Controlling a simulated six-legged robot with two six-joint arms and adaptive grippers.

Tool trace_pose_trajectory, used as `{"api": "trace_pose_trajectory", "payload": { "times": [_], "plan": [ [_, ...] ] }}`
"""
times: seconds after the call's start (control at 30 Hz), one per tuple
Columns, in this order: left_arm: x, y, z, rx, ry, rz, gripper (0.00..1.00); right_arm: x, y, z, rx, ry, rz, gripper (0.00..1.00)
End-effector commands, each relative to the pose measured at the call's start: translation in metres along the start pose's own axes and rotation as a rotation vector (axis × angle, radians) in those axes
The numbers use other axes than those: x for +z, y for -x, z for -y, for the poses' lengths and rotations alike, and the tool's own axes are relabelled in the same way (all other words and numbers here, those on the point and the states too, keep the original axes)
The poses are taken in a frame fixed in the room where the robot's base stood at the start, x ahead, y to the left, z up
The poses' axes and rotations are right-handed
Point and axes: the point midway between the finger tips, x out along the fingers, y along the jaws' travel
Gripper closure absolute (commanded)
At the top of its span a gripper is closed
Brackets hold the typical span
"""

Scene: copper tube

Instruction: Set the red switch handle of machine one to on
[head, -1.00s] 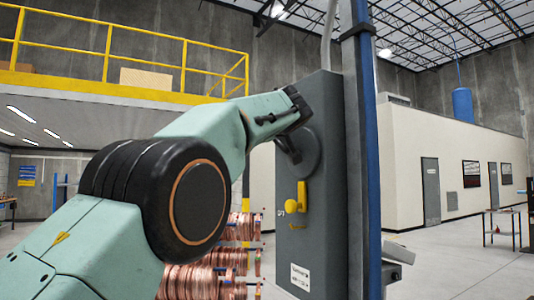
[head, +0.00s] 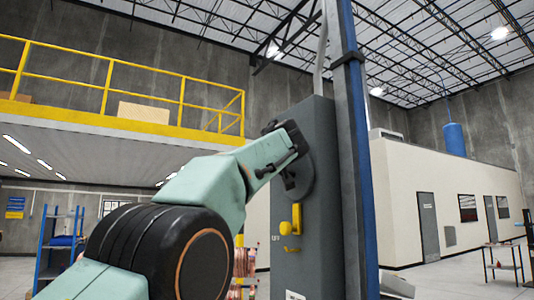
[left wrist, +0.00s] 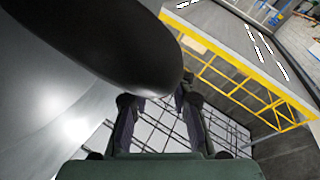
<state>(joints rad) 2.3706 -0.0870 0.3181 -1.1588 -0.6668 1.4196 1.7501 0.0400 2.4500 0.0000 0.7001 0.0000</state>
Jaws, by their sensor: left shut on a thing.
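A tall grey cabinet (head: 318,215) carries a round grey disc (head: 308,178) on its face. A yellow handle (head: 294,222) sits lower on the cabinet. My right gripper is not in view.
A blue and grey post (head: 352,170) stands right beside the cabinet. Copper coils (head: 243,263) are behind my arm, left of the cabinet. A yellow-railed platform (head: 120,115) is at the back left. Open floor (head: 465,278) lies to the right.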

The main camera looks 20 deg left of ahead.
Motion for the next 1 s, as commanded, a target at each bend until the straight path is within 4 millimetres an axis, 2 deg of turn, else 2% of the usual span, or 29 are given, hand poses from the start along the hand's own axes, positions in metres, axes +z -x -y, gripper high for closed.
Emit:
{"api": "trace_pose_trajectory", "payload": {
  "times": [0.07, 0.1, 0.2, 0.63, 1.0],
  "plan": [
    [-0.005, 0.001, -0.002, 0.005, 0.0, -0.008, 1.0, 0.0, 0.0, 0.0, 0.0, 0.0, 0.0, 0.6],
    [-0.005, 0.001, -0.002, 0.006, 0.0, -0.008, 0.75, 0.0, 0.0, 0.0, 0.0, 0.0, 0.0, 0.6],
    [-0.005, 0.001, -0.002, 0.005, 0.0, -0.007, 0.67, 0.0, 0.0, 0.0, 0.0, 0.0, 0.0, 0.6],
    [-0.003, 0.002, -0.002, 0.003, 0.0, -0.003, 0.67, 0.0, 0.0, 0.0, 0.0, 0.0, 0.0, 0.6],
    [-0.004, 0.017, -0.003, 0.002, -0.001, -0.004, 0.67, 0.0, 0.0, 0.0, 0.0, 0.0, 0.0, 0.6]
  ]
}}
